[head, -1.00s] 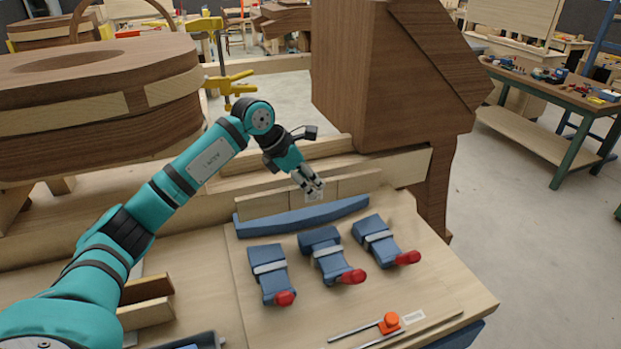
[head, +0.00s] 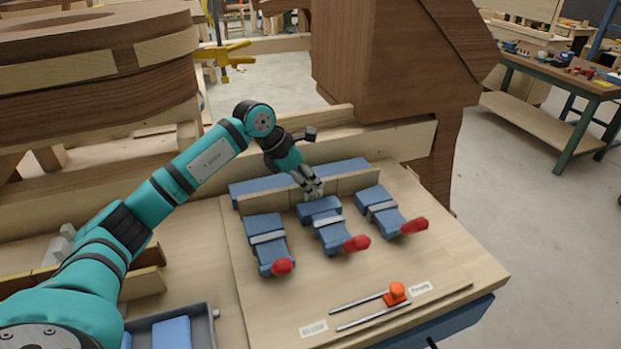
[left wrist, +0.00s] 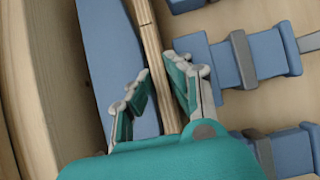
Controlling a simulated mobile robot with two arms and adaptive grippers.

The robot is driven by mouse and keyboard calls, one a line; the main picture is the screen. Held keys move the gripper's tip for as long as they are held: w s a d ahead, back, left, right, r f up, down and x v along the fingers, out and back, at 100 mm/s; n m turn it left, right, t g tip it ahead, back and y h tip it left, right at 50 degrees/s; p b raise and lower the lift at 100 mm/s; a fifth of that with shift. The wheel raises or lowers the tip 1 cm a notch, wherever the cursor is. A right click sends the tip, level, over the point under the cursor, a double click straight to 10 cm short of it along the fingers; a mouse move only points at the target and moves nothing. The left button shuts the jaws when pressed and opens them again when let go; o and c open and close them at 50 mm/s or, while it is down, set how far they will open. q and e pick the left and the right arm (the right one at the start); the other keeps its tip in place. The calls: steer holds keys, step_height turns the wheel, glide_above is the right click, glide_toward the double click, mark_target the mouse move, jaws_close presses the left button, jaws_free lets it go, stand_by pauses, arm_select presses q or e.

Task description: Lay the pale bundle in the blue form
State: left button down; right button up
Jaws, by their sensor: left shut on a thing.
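My left gripper (head: 312,187) is shut on the pale bundle (head: 268,194), a long layered wooden strip standing on edge. In the left wrist view the fingers (left wrist: 160,68) straddle the bundle (left wrist: 150,42). The blue form (head: 260,184) is a long block lying just behind the bundle in the head view. It also shows left of the bundle in the left wrist view (left wrist: 105,55). The bundle runs roughly along the form's front side; whether they touch or the bundle rests on the board is unclear. My right gripper is out of view.
Several blue clamps with red handles stand in front of the bundle: left (head: 268,245), middle (head: 330,228) and right (head: 388,214). An orange knob (head: 397,291) on rails is near the board's front. A grey tray (head: 214,325) is at lower left. A large brown wooden piece (head: 400,70) stands behind.

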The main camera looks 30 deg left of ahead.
arm_select(q)
steer(key=shift+f, duration=0.1)
stand_by(0.4)
steer(key=shift+f+b, duration=0.3)
steer(key=c, duration=1.5)
jaws_free()
steer(key=o, duration=0.3)
steer(key=shift+w+f, duration=0.1)
steer(key=shift+s, duration=0.2)
